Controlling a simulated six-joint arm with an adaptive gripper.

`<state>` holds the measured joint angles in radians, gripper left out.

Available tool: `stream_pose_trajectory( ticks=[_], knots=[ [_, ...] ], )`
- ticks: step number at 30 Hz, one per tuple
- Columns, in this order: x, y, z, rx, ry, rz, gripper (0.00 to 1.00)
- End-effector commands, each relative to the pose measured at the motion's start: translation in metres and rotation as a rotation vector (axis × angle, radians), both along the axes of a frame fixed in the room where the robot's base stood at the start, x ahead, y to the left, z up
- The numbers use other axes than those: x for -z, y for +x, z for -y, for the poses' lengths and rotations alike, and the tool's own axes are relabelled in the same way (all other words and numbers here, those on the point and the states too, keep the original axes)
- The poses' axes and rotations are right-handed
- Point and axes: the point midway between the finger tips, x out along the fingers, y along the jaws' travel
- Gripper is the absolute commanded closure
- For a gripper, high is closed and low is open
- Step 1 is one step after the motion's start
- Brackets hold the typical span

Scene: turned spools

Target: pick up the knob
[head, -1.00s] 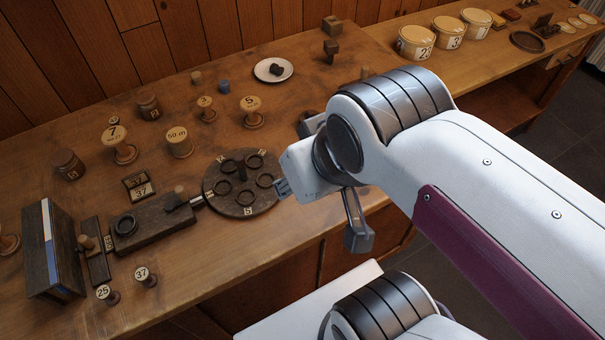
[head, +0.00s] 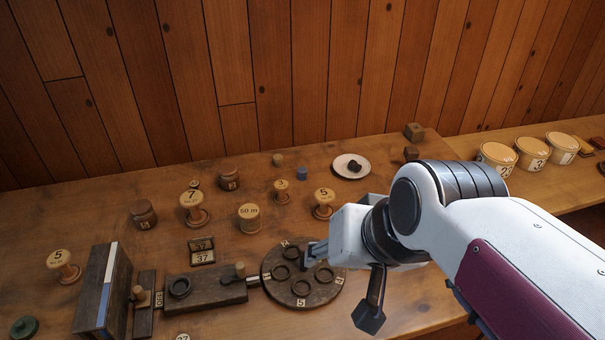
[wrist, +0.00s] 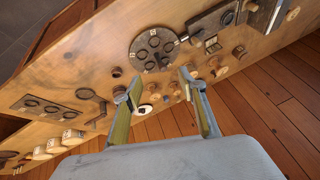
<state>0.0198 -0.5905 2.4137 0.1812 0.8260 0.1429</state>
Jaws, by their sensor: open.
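A small dark piece that looks like the knob (head: 354,166) lies on a white plate (head: 341,173) at the back of the bench. In the wrist view the plate (wrist: 146,109) shows small between the fingers, with the dark knob on it. My gripper (head: 314,249) is in front of the plate and to its left, raised over the back right part of a round dark disc (head: 303,299). In the wrist view my gripper (wrist: 156,86) has its two fingers wide apart with nothing between them, well away from the plate.
Turned spools, such as the one marked 7 (head: 192,206) and the one marked 5 (head: 323,203), stand left of the plate. Dark blocks (head: 414,132) stand to its right. Numbered tubs (head: 497,155) sit on the farther right bench. A wooden wall (head: 300,70) rises behind.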

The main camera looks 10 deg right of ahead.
Motion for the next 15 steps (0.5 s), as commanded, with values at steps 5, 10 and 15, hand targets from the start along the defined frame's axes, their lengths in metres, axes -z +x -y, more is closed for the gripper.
stream_pose_trajectory(
  ticks=[5, 10, 15],
  knots=[
    [-0.005, 0.038, -0.014, 0.135, 0.151, -0.015, 0.59],
    [-0.009, 0.074, -0.025, 0.27, 0.293, -0.033, 0.59],
    [-0.01, 0.113, -0.031, 0.411, 0.43, -0.051, 0.59]
  ],
)
